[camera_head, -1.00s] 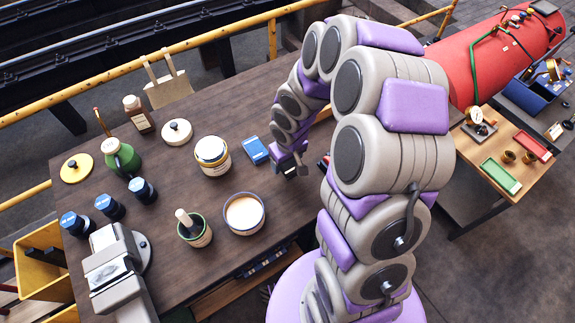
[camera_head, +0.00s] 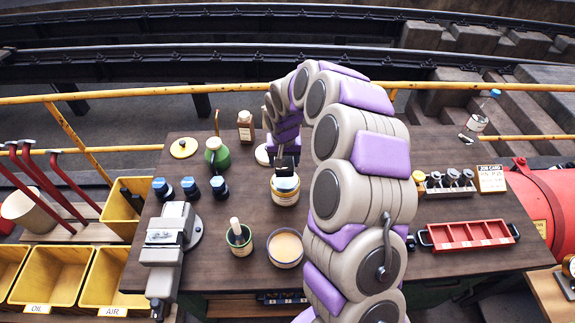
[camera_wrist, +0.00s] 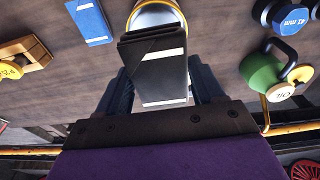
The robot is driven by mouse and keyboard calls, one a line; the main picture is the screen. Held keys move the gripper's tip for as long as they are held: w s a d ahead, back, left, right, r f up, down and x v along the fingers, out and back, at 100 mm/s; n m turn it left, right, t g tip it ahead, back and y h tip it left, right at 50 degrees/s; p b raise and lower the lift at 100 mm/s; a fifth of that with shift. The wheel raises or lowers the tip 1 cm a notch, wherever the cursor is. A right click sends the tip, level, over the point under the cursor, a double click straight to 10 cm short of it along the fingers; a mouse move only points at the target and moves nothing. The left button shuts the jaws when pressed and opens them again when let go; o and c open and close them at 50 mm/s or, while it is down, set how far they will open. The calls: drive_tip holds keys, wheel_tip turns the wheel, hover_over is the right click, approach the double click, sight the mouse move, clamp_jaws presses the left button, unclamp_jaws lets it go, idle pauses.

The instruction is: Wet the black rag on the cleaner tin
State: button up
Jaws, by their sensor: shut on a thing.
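My gripper (camera_head: 285,164) is shut on a black folded thing with a pale strip, which appears to be the black rag (camera_wrist: 158,58). It sits between the two dark fingers in the wrist view. A white tin with a yellow band (camera_head: 285,193), possibly the cleaner tin, stands on the bench directly below or just behind the rag. Its label cannot be read. In the wrist view the rag hides most of this tin, and only its yellow-edged rim (camera_wrist: 157,12) shows. I cannot tell whether rag and tin touch.
An open tub of cream-coloured stuff (camera_head: 285,248) and a green pot with a pestle (camera_head: 239,240) stand nearer. A green oil can (camera_head: 217,156), blue sockets (camera_head: 190,187) and a vise (camera_head: 168,240) are left. A red tray (camera_head: 468,235) lies right.

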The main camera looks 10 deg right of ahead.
drive_tip(key=shift+a+f, duration=0.1)
drive_tip(key=shift+f, duration=0.1)
drive_tip(key=shift+d+f+b, duration=0.15)
drive_tip(key=shift+f+b, duration=0.15)
drive_tip(key=shift+f, duration=0.6)
drive_tip(key=shift+d+f+b, duration=0.15)
drive_tip(key=shift+f+b, duration=0.15)
drive_tip(key=shift+f, duration=0.6)
drive_tip(key=shift+a+f, duration=0.15)
drive_tip(key=shift+f, duration=0.8)
drive_tip(key=shift+f+b, duration=0.45)
drive_tip(key=shift+f, duration=0.5)
drive_tip(key=shift+r+p, duration=0.9)
drive_tip(key=shift+r, duration=2.65)
